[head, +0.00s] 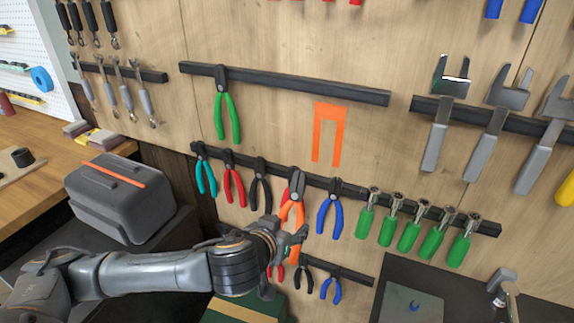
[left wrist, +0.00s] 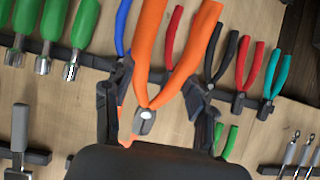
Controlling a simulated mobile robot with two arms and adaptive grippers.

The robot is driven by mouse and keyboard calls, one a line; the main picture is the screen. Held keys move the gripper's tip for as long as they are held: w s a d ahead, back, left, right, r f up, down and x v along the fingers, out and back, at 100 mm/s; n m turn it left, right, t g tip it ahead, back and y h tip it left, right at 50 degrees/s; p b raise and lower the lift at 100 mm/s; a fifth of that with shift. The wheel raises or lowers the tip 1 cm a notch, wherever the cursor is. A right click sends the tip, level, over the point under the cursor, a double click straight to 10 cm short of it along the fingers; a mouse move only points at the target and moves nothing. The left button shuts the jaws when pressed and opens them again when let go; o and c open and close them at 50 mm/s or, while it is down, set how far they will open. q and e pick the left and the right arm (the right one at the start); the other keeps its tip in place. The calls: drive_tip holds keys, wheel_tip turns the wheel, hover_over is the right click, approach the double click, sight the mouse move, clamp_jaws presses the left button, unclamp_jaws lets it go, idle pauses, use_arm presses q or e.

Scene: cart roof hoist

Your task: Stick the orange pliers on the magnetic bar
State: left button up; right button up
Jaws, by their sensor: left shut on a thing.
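The orange pliers (head: 291,209) are in my left gripper (head: 290,236), jaws up and handles down, in front of the middle tool bar. In the left wrist view the orange pliers (left wrist: 151,50) fill the centre between the two dark fingers of the left gripper (left wrist: 158,88). The upper magnetic bar (head: 300,87) is higher on the wooden wall. Green pliers (head: 227,112) hang at its left, and an orange pliers-shaped mark (head: 329,112) is on the wall under its right part. My right gripper is not in view.
The middle bar (head: 345,187) carries several pliers, including blue ones (head: 330,215), and green-handled tools (head: 409,236). Calipers (head: 484,145) hang at the right. A grey toolbox (head: 118,200) stands at the left. The wall around the orange mark is bare.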

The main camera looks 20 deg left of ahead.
use_arm(q)
wheel_tip(320, 180, up, 12)
drive_tip(key=w+t, duration=0.2)
drive_tip(key=t, duration=0.3)
wheel_tip(320, 180, up, 3)
drive_tip(key=t, duration=0.1)
hover_over(300, 176)
drive_tip(key=shift+h+b, duration=0.3)
drive_tip(key=shift+b, duration=0.1)
drive_tip(key=shift+w, duration=2.6)
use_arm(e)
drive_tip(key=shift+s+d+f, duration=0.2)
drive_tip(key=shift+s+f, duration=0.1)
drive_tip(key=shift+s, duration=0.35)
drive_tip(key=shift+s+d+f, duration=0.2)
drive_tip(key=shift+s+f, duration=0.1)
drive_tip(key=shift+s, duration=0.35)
use_arm(q)
drive_tip(key=shift+w+r, duration=0.15)
drive_tip(key=shift+w, duration=0.45)
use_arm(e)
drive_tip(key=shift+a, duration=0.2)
